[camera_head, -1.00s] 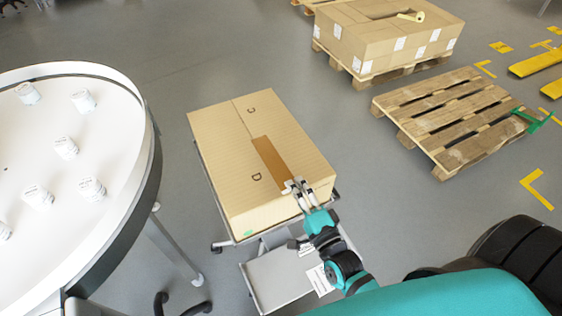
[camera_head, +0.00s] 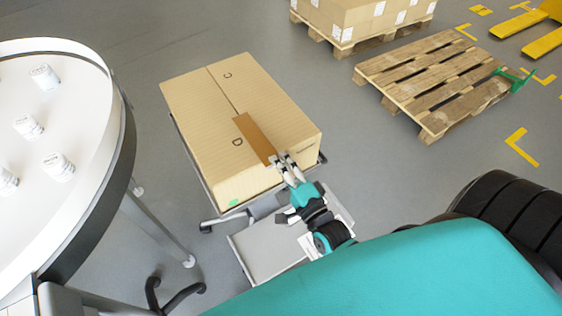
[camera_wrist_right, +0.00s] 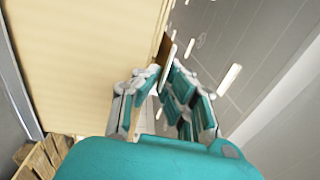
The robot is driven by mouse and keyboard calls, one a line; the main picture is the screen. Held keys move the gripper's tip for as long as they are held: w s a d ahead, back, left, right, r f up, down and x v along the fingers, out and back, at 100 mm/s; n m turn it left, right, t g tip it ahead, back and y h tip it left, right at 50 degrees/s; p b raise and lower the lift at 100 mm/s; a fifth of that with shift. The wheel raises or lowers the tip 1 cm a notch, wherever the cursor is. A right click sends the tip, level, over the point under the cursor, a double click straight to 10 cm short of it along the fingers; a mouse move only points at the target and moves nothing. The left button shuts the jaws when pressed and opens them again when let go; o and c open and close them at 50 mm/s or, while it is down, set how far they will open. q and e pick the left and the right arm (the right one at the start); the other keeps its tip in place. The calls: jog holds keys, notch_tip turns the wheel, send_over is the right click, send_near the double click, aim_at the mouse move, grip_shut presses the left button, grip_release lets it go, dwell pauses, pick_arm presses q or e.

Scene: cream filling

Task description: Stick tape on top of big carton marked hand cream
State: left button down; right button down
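The big cardboard carton (camera_head: 205,120) sits on a small wheeled cart in the head view. A centre seam runs along its top. A brown tape strip (camera_head: 253,137) lies along the seam line over the near half of the top; I cannot tell whether it touches. My right gripper (camera_head: 279,160) is at the carton's near top edge, its fingers closed on the strip's near end. In the right wrist view the gripper (camera_wrist_right: 166,68) has its fingertips together around a brown edge, with the carton side (camera_wrist_right: 80,65) to the left. My left gripper is out of view.
A round white table (camera_head: 95,160) with several white jars (camera_head: 44,77) stands left. An empty wooden pallet (camera_head: 435,85) is at the right, and a loaded pallet (camera_head: 365,20) behind it. Grey floor is open between.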

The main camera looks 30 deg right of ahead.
jog(key=shift+f, duration=0.15)
jog(key=c, duration=1.4)
grip_release()
jog(key=shift+s, duration=0.2)
jog(key=s+f, duration=0.1)
jog(key=s, duration=1)
jog(key=shift+s+d, duration=0.2)
jog(key=shift+s, duration=0.05)
jog(key=shift+f, duration=0.1)
